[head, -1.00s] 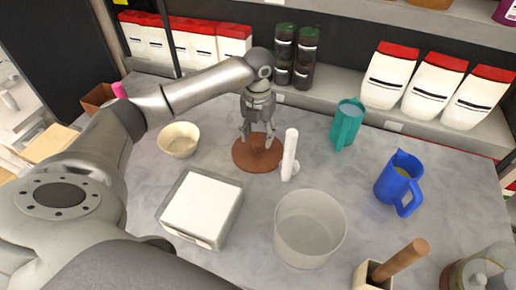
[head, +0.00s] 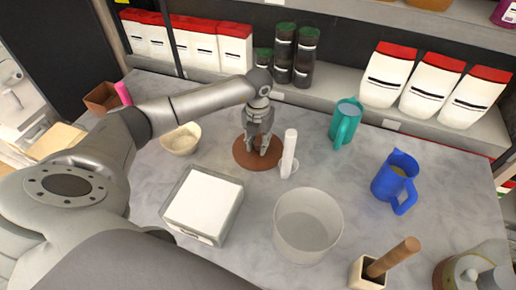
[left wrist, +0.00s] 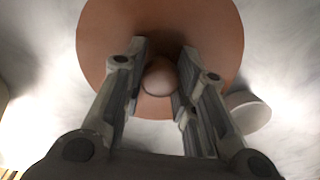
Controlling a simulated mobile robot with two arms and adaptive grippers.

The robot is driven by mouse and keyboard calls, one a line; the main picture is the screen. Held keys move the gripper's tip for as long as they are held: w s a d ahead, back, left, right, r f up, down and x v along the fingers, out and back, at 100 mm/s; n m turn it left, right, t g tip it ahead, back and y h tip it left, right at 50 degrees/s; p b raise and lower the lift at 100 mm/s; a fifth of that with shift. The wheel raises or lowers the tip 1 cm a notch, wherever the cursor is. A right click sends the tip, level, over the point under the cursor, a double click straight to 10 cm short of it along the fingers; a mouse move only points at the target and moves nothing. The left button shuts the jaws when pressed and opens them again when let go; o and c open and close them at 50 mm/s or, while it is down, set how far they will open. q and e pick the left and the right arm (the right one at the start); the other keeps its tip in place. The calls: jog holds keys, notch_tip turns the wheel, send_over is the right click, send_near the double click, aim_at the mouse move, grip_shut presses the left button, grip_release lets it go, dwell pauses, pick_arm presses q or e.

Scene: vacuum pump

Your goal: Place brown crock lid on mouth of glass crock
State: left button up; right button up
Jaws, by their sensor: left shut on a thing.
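The brown crock lid (head: 243,156) lies flat on the grey marbled counter, toward the back middle. It also fills the upper part of the left wrist view (left wrist: 110,35), with its round knob (left wrist: 158,78) between my fingers. My left gripper (head: 259,148) points down over the lid's middle and is shut on the knob. The glass crock (head: 306,226) stands upright on the counter, nearer and to the right of the lid. Its mouth is open and uncovered. My right gripper is not in view.
A teal pitcher (head: 345,123), blue pitcher (head: 396,181) and wooden-handled tool (head: 393,258) stand to the right.

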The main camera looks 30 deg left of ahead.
pick_arm(q)
grip_shut()
jog(key=shift+r, duration=0.1)
jog(key=shift+w+r, duration=0.1)
jog(key=shift+r, duration=0.45)
jog(key=s+r+b, duration=0.6)
jog(key=s+r, duration=0.5)
jog(key=s, duration=0.3)
jog(key=shift+d+r, duration=0.25)
jog(key=shift+r, duration=0.1)
